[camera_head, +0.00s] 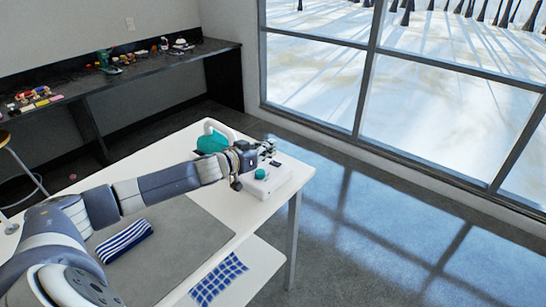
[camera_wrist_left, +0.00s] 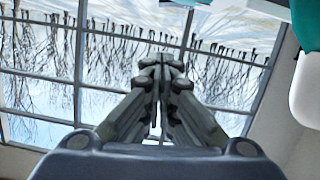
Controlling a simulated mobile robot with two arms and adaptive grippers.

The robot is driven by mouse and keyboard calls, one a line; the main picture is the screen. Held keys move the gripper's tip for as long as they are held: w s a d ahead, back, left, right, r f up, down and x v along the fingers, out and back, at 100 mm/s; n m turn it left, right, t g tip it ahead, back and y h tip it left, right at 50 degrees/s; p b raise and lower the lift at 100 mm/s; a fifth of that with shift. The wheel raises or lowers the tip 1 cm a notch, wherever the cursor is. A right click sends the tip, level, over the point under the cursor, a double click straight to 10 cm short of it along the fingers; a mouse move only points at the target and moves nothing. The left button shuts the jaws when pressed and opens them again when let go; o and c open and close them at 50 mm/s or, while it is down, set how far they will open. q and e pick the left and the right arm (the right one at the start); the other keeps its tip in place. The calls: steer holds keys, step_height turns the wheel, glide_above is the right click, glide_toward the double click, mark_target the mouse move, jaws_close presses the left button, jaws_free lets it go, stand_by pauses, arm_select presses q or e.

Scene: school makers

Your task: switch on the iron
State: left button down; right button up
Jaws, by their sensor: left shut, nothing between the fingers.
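The iron (camera_head: 212,142), teal with a white handle, is on the far part of the white table (camera_head: 169,150), partly hidden behind my left arm. A white base with a teal round knob (camera_head: 261,174) is at the table's far right corner, close to the iron; I cannot tell if they are joined. My left gripper (camera_head: 268,148) is above and behind this base, shut and empty. In the left wrist view its fingertips (camera_wrist_left: 162,62) meet, with a teal and white part (camera_wrist_left: 306,85) at the right edge. Contact is not visible. My right gripper is out of view.
A grey mat (camera_head: 185,240) covers much of the table, with a blue-striped folded cloth (camera_head: 125,240) on it. A blue checked cloth (camera_head: 218,279) lies on a lower white surface. A dark bench (camera_head: 140,65) with several small items runs along the wall. Large windows (camera_head: 420,85) stand beyond open floor.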

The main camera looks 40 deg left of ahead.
mark_target(274, 169)
arm_select(q)
steer(key=shift+x, duration=0.85)
steer(key=f, duration=0.3)
steer(key=shift+s+d+f, duration=0.1)
steer(key=shift+d+f, duration=0.15)
steer(key=shift+f, duration=0.15)
steer(key=shift+f, duration=0.15)
steer(key=shift+d+f+m, duration=0.2)
steer(key=shift+f+m, duration=0.05)
steer(key=shift+m, duration=0.15)
steer(key=shift+r, duration=0.1)
